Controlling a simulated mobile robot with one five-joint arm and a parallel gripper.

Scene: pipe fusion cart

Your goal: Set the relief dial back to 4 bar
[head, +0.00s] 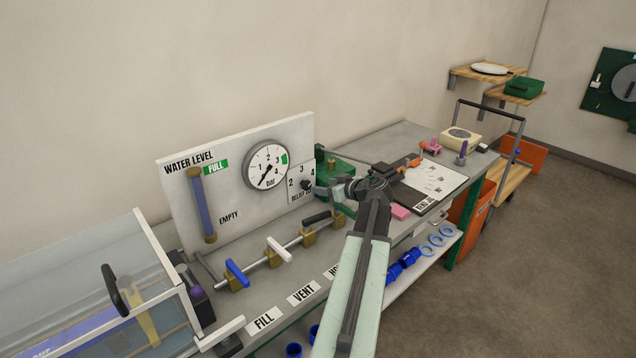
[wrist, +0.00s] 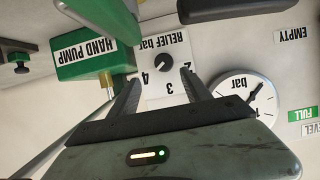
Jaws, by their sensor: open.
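The relief dial is a small dark knob (head: 305,185) on the white panel, with 2, 3 and 4 printed around it. It also shows upside down in the wrist view (wrist: 162,66). Which number its pointer faces is too small to tell. My gripper (head: 329,188) is open and empty, just right of the dial in the head view. In the wrist view the fingers (wrist: 160,77) frame the dial, one on each side, apart from it. The round pressure gauge (head: 268,166) sits above left of the dial, its needle pointing to the lower left.
A green hand pump (wrist: 95,59) stands close beside the dial. Several valves with blue, white and black handles (head: 278,249) stand on a pipe in front of the panel. A water level tube (head: 203,205) is at the panel's left. A clipboard (head: 432,181) lies right of my arm.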

